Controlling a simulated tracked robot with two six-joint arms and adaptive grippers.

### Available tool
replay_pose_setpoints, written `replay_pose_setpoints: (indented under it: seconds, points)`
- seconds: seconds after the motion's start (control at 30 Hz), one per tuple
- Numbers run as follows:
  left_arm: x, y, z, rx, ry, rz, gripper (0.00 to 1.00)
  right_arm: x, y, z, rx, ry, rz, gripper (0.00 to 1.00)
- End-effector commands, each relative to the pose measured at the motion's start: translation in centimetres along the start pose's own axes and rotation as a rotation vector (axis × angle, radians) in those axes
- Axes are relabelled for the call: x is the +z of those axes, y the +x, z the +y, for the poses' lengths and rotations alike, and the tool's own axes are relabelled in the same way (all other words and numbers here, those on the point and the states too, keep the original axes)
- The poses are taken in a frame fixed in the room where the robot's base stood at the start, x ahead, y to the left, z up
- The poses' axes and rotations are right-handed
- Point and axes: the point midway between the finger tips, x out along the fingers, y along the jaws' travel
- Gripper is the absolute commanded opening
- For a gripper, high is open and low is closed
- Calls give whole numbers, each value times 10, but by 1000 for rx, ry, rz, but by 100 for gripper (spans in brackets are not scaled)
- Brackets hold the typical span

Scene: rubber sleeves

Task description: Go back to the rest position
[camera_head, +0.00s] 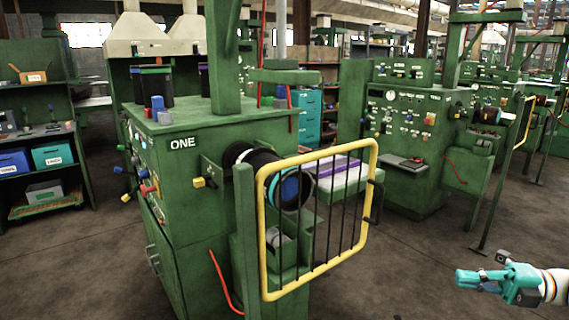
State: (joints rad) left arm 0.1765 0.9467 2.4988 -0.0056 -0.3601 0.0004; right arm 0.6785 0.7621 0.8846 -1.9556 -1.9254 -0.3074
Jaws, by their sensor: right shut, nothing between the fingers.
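My right gripper (470,279) is at the lower right of the head view, teal, on a white arm that comes in from the right edge. Its fingers are together and hold nothing. It is in free space above the floor, apart from the machines. My left gripper is not in the view.
More green machines (400,130) stand behind. Shelves with bins (52,155) are at the left. Bare floor (420,260) lies between the guard and my right gripper.

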Motion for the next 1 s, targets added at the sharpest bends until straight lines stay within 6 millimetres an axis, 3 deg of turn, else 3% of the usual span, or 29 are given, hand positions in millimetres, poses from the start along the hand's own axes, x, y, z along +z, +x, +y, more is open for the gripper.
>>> replay_pose_setpoints:
  seconds: [0.13, 0.37, 0.67, 0.77, 0.83, 0.93, 1.0]
  points:
    - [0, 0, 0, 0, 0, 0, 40, 1, 35, 4, 12, -8, 69, 0]
    - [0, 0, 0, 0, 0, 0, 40, -6, 95, -6, 130, 94, 176, 0]
    - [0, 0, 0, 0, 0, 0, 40, 13, 182, -26, 405, 398, 90, 0]
    - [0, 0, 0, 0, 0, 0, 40, 27, 218, -53, 498, 620, -33, 0]
    - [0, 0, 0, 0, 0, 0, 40, 35, 243, -88, 541, 829, -162, 0]
    - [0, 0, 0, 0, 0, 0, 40, 33, 267, -158, 543, 1157, -387, 0]
    - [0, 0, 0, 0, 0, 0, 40, 20, 274, -210, 511, 1362, -544, 0]
